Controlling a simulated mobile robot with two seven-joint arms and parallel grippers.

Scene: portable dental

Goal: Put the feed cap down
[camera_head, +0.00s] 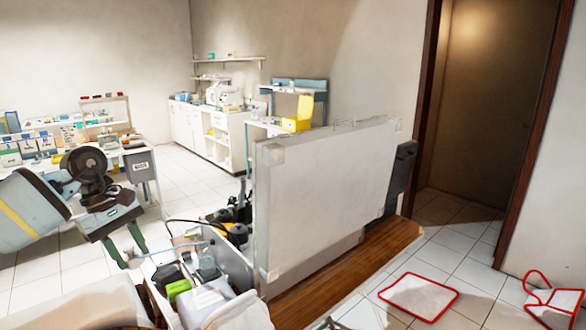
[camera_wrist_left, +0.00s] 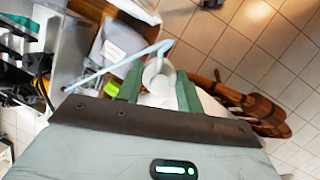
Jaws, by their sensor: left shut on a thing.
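My left gripper (camera_head: 124,258) hangs at the left of the head view, its two green fingers pointing down. In the left wrist view, the fingers (camera_wrist_left: 159,88) are shut on a small white round piece, which I take to be the feed cap (camera_wrist_left: 158,72). It looks like a short hollow cup with a light rim. The cap's lower side is hidden by the gripper. My right gripper is not in view.
An open unit with a green item (camera_head: 178,288) and other contents stands right of the gripper, beside a large white panel (camera_head: 325,190). A pale blue tube (camera_wrist_left: 118,66) runs close to the fingers. Red-edged white sheets (camera_head: 418,297) lie on the tiled floor.

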